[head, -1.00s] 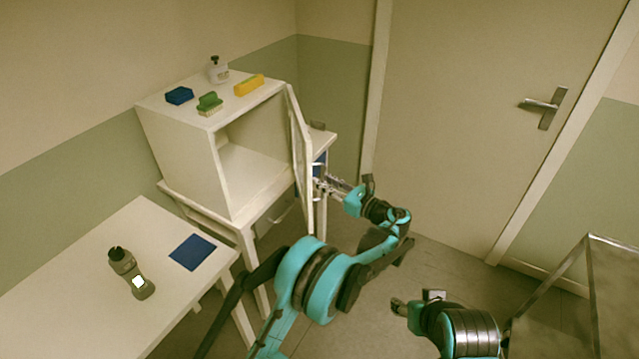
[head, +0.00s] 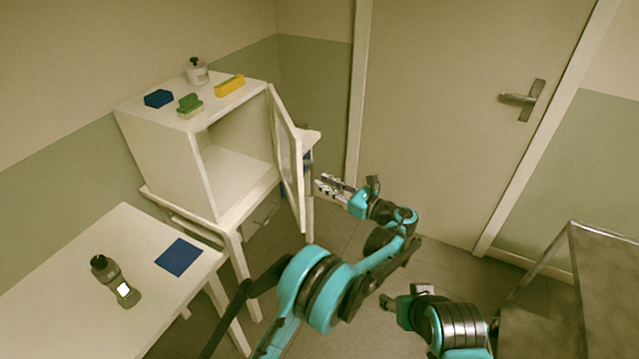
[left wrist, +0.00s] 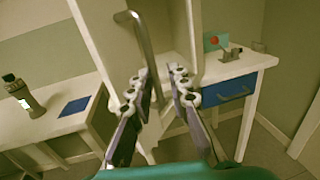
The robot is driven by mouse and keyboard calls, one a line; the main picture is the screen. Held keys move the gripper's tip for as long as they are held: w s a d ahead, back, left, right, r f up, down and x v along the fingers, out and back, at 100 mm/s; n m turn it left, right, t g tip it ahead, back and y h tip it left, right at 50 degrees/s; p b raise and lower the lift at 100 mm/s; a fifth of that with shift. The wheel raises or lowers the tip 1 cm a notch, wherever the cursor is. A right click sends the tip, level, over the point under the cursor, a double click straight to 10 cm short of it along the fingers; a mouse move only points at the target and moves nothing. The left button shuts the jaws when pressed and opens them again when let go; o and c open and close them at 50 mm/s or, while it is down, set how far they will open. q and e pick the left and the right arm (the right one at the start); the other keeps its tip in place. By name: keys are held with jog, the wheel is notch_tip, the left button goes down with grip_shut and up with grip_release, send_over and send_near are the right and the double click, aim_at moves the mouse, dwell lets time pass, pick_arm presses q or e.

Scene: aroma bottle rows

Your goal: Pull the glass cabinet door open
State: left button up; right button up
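The white cabinet (head: 165,165) stands open at the front. Its framed glass door (head: 287,150) is swung outward on the right, well away from the opening. In the left wrist view, the door's metal bar handle (left wrist: 145,50) runs down toward my left fingertip. My left gripper (head: 324,186) is open and empty in the head view, just right of the door with a small gap. Its spread fingers also show in the left wrist view (left wrist: 162,88). My right gripper (head: 390,303) hangs low at the bottom centre, far from the door; its finger opening is unclear.
A blue block (head: 158,98), green brush (head: 190,105), yellow sponge (head: 230,86) and white bottle (head: 197,72) sit on the cabinet. A table with a blue drawer (left wrist: 228,90) is behind the door. A dark bottle (head: 115,282) stands on the left table.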

pick_arm(q)
jog(key=shift+s+d, duration=0.3)
jog(key=shift+d, duration=0.6)
jog(key=shift+s+d, duration=0.3)
jog(key=shift+d, duration=0.6)
